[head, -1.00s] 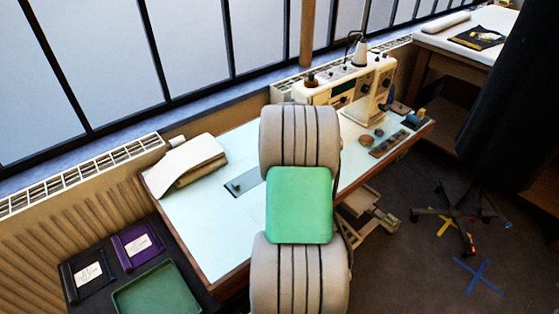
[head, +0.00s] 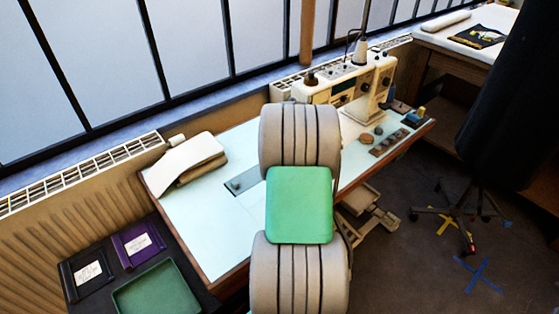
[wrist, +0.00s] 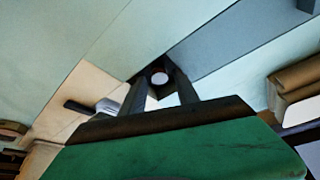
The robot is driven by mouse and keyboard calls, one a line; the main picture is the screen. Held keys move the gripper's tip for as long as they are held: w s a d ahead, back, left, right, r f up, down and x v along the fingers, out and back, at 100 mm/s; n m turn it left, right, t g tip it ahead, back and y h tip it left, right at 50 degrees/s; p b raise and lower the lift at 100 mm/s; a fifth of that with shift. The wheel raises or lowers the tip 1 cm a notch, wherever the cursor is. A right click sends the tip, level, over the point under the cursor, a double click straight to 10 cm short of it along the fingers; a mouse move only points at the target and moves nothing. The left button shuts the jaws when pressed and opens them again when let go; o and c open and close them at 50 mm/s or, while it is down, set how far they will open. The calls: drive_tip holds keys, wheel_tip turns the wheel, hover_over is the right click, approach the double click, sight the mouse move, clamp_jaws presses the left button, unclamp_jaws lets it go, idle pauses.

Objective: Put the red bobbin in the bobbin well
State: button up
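My gripper (wrist: 159,74) shows in the wrist view, its two dark fingers pointing away from me. A small round pale-pink disc (wrist: 158,79) with dark around it shows between the fingertips. I cannot tell whether it is the red bobbin gripped there or something in an opening below. A blue-grey plate (wrist: 225,55) runs from the fingertips to the upper right; it also shows in the head view (head: 243,182). In the head view my arm hides the gripper and the tabletop beneath. No clearly red bobbin or separate bobbin well can be made out.
A cream sewing machine (head: 345,85) stands at the back of the pale table (head: 215,235). A brown holder (head: 390,143) with small items lies to its right. Folded cloth (head: 190,160) lies at the left. A green tray (head: 158,290) is at lower left.

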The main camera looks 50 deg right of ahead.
drive_tip(key=v, duration=0.7)
drive_tip(key=shift+s+r, duration=0.25)
drive_tip(key=shift+r, duration=0.1)
drive_tip(key=shift+a, duration=0.1)
